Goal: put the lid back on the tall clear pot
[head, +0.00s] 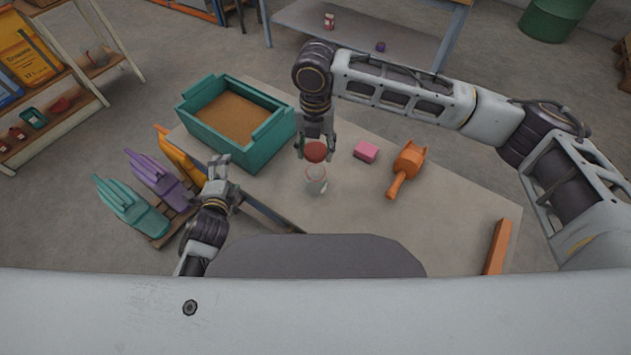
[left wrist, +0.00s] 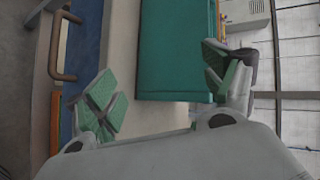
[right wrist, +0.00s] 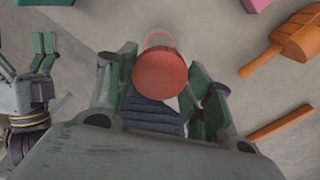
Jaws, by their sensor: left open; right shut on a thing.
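The tall clear pot (head: 316,181) stands upright on the table, with a reddish rim at its top. The round red lid (head: 315,151) is in my right gripper (head: 316,148), above the pot's far side in the head view. In the right wrist view, the lid (right wrist: 160,75) sits between the green finger pads, and the pot's rim (right wrist: 160,40) shows just beyond it. I cannot tell whether the lid touches the rim. My left gripper (head: 217,170) is open and empty by the table's left edge; its spread pads also show in the left wrist view.
A teal crate (head: 262,158) with brown fill stands at the table's back left. A pink block (head: 366,151), an orange scoop (head: 408,165) and an orange bar (head: 497,247) lie to the right. The table's front middle is clear.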

